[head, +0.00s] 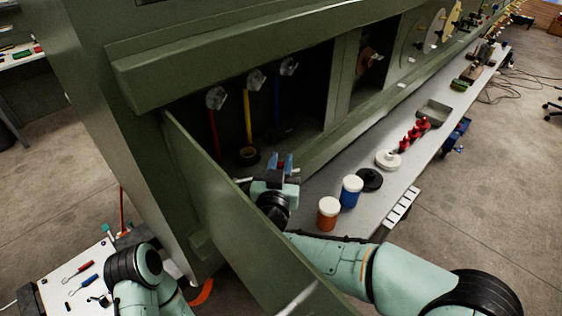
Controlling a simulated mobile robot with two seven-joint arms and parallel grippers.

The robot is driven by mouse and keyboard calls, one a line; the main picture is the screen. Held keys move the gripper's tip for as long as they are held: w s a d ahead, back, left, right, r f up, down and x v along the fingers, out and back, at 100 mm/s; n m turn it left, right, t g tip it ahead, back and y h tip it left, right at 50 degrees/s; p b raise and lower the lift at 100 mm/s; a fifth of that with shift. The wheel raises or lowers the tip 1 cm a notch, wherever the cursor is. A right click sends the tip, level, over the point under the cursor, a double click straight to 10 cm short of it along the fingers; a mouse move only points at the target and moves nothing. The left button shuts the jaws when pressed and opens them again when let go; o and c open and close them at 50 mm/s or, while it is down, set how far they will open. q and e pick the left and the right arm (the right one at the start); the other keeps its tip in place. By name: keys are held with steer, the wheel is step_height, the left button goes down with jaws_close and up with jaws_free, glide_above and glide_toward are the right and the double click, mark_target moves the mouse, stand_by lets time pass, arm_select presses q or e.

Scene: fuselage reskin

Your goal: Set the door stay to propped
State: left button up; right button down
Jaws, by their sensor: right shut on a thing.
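A green door panel (235,220) stands swung open from the fuselage bay, its face slanting toward the lower right. My right arm reaches over the bench side of the door, and my right gripper (281,164) is at the bay opening behind the door. Its blue-tipped fingers are shut on a thin part, seemingly the door stay; the fingers hide most of it. A short pale rod (243,180) shows between the door and the gripper. My left arm shows at the lower left, with its gripper out of view.
Inside the bay hang red, yellow and blue strips (249,121) below clear fittings, with a dark roll (249,155). A tool table (75,250) stands lower left.

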mark_target(281, 164)
stand_by(0.3)
steer(key=c, duration=1.1)
jaws_free()
arm_select(q)
steer(key=w+r+p, duration=0.4)
steer(key=r, duration=0.1)
steer(key=shift+w+t, duration=0.3)
arm_select(e)
step_height(281, 164, up, 20)
